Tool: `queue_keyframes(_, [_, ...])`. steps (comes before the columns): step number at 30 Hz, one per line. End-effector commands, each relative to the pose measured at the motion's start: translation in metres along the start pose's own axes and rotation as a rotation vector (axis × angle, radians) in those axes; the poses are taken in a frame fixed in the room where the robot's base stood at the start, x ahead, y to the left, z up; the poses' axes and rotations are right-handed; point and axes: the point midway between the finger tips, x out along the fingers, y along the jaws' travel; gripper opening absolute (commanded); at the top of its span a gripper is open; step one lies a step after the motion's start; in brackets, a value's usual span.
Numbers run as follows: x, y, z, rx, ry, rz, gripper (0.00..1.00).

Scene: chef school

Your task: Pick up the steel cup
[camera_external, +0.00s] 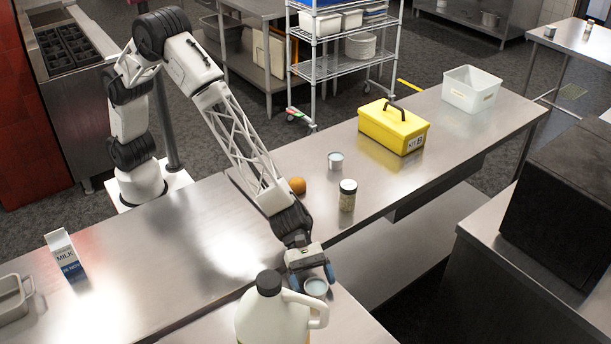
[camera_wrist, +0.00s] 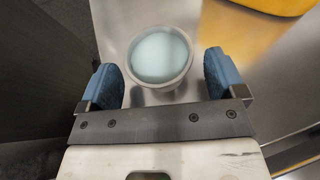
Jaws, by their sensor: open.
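A round steel cup (camera_external: 316,288) with a pale blue-white inside stands on the near counter, beside the big jug. In the wrist view the cup (camera_wrist: 160,57) is seen from above, its rim between and just beyond the two blue fingertips. My gripper (camera_external: 311,279) is open, pointing down at the cup; it also shows in the wrist view (camera_wrist: 162,75). No firm contact between fingers and cup is visible. A second small metal can or cup (camera_external: 335,161) stands farther back on the long counter, away from my gripper.
A large white jug (camera_external: 262,318) with a dark cap stands close to the left of my gripper. A lidded jar (camera_external: 347,196), an orange (camera_external: 297,186), a yellow toolbox (camera_external: 393,128), a white bin (camera_external: 471,88) and a milk carton (camera_external: 65,255) stand on the long counter (camera_external: 150,255).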

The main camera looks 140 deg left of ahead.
Motion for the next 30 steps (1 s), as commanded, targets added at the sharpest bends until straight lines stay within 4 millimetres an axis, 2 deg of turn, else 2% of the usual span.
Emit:
queue_keyframes(3, [0.012, 0.0, 0.0, 0.001, 0.001, -0.001, 0.89])
queue_keyframes(9, [0.023, 0.0, 0.0, 0.001, 0.0, 0.0, 0.89])
queue_keyframes(28, [0.025, 0.0, 0.0, 0.001, 0.0, 0.0, 0.89])
queue_keyframes(30, [0.025, 0.0, 0.0, 0.001, 0.0, 0.0, 0.8])
